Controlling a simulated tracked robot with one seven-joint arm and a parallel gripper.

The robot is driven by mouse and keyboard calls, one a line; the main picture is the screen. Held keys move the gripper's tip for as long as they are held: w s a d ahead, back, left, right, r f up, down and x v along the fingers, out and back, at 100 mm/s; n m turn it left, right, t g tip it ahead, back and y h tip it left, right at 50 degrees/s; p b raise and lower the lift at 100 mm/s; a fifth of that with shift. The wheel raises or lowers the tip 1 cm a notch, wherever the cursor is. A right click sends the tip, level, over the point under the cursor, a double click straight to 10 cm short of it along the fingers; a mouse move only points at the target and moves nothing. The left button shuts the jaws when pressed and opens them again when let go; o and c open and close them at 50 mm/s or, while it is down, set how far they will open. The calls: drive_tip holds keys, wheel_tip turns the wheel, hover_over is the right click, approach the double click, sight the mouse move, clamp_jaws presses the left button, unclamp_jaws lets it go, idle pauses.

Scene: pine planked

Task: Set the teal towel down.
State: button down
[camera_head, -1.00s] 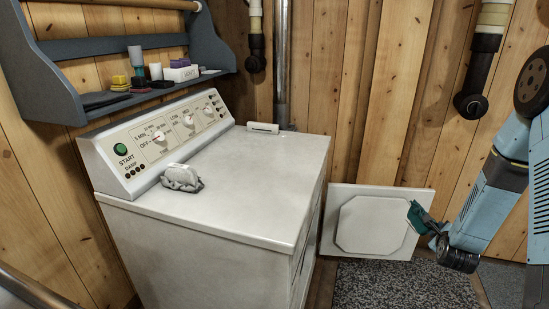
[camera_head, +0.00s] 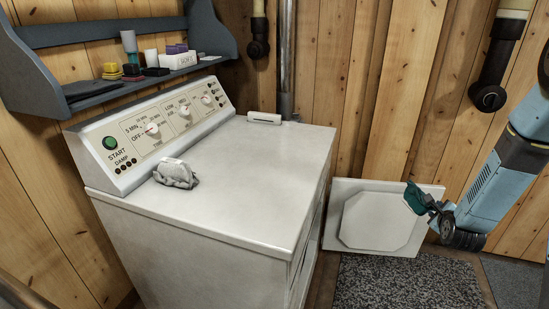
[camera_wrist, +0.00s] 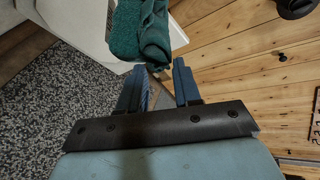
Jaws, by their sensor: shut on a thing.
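The teal towel (camera_head: 415,198) is bunched at the tip of my gripper (camera_head: 428,207), in front of the open white dryer door at the right. In the wrist view the towel (camera_wrist: 140,32) hangs folded just beyond the fingertips of my gripper (camera_wrist: 160,72), which are shut on its edge. The exact grip on the cloth is partly hidden. The towel is held in the air, apart from the dryer top.
The white dryer (camera_head: 230,185) has a broad, mostly clear top. A grey crumpled cloth (camera_head: 175,173) and a small white block (camera_head: 264,118) lie on it. The white door panel (camera_head: 382,240) stands open over a speckled rug (camera_head: 400,283). A shelf (camera_head: 120,85) holds small items.

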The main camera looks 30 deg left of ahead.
drive_tip(key=s+a+r+n+g+y, duration=0.1)
drive_tip(key=s+a+r+n+y, duration=0.2)
drive_tip(key=a+r, duration=0.55)
drive_tip(key=s+a+r+n+g+y, duration=0.2)
drive_tip(key=s+a+r+n+y, duration=0.1)
drive_tip(key=a+r, duration=0.55)
drive_tip(key=s+a+r+n+g+y, duration=0.2)
drive_tip(key=s+a+r+n, duration=0.1)
drive_tip(key=s+a+r, duration=0.5)
drive_tip(key=s+a+r+n+g+y, duration=0.2)
drive_tip(key=s+a+r, duration=0.25)
drive_tip(key=s, duration=0.55)
drive_tip(key=shift+n, duration=0.3)
drive_tip(key=shift+s+d+f+x, duration=0.15)
drive_tip(key=shift+f+x, duration=0.3)
drive_tip(key=shift+x, duration=2.5)
drive_tip(key=shift+s+d+f+x, duration=0.15)
drive_tip(key=shift+f+x, duration=0.25)
drive_tip(key=shift+x, duration=2.55)
drive_tip(key=shift+s+d+f+x, duration=0.15)
drive_tip(key=shift+f+x, duration=0.3)
drive_tip(key=shift+x, duration=2.45)
wheel_tip(320, 180, down, 3)
drive_tip(key=shift+w, duration=0.1)
drive_tip(key=c, duration=0.8)
unclamp_jaws()
drive_tip(key=shift+d, duration=0.1)
